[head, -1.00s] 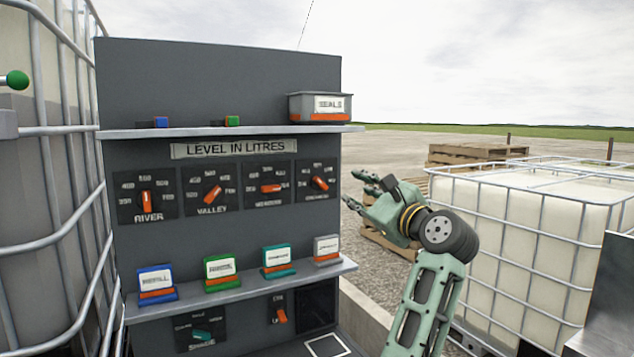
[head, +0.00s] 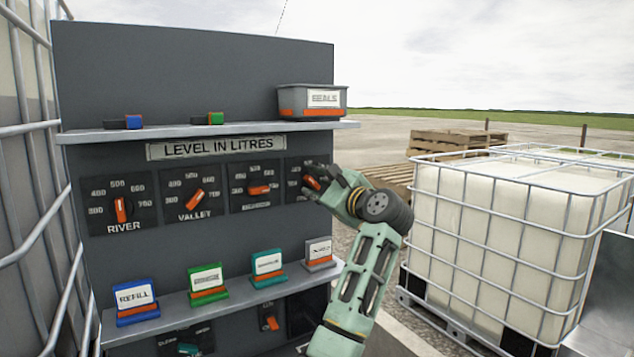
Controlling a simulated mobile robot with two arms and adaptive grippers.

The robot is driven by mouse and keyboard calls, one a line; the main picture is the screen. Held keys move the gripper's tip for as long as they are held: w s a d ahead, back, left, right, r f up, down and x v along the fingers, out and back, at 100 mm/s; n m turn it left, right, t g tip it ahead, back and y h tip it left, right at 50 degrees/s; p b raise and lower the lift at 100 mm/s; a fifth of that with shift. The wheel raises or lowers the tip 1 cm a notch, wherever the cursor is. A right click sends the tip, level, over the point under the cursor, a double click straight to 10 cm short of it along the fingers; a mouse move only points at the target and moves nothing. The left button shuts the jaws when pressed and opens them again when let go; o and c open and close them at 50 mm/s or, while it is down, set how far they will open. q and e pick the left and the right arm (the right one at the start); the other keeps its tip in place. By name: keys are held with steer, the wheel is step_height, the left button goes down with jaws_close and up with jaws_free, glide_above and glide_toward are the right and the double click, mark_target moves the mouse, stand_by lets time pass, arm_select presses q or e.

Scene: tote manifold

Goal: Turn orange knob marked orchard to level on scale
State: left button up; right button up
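The fourth, rightmost dial (head: 294,170) in the row under the "LEVEL IN LITRES" sign has an orange knob (head: 311,183). Its name label and most of its scale are hidden behind my fingers or too blurred to read. The knob's pointer slants, upper left to lower right.
Left of it are the river knob (head: 121,210), valley knob (head: 193,201) and a third knob (head: 260,190). An upper shelf (head: 170,133) carries a grey bin (head: 311,100). A lower shelf (head: 180,304) holds several label cards. A caged white tank (head: 510,220) stands right.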

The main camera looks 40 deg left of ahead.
arm_select(q)
steer(key=shift+d, duration=0.1)
steer(key=c, duration=0.7)
jaws_close()
arm_select(e)
steer(key=shift+a, duration=0.35)
